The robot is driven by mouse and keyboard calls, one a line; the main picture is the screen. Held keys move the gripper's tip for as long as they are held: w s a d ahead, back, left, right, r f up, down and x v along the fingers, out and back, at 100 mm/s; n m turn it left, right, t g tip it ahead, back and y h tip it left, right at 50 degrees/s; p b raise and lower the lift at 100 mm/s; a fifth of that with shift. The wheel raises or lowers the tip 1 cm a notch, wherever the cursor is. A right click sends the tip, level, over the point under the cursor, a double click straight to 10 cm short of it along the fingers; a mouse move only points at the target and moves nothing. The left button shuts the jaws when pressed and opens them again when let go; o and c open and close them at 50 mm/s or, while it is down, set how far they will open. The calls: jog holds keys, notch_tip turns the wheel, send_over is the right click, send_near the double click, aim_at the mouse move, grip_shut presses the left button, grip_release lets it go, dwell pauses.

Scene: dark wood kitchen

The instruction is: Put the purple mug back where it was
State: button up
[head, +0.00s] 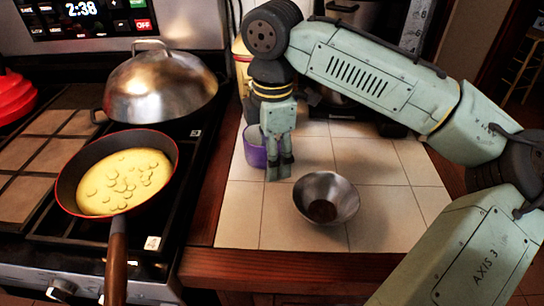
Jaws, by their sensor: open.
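The purple mug (254,153), pale at its upper part, stands upright on the tiled counter, just right of the stove. My gripper (279,170) points down in front of the mug and to its right, and covers part of it. The gripper is open, and nothing shows between its fingers. Whether a finger touches the mug cannot be told from this view. The mug's handle is not visible.
A metal bowl (326,198) with dark contents sits right of my gripper. A red-rimmed pan (64,186) with yellow food and a domed metal lid (161,88) are on the stove. The white tiles (390,225) at the front right are clear.

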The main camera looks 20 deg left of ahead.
notch_tip(320, 180, up, 11)
dwell(0.3)
jog(key=shift+s+d, duration=0.1)
dwell(0.4)
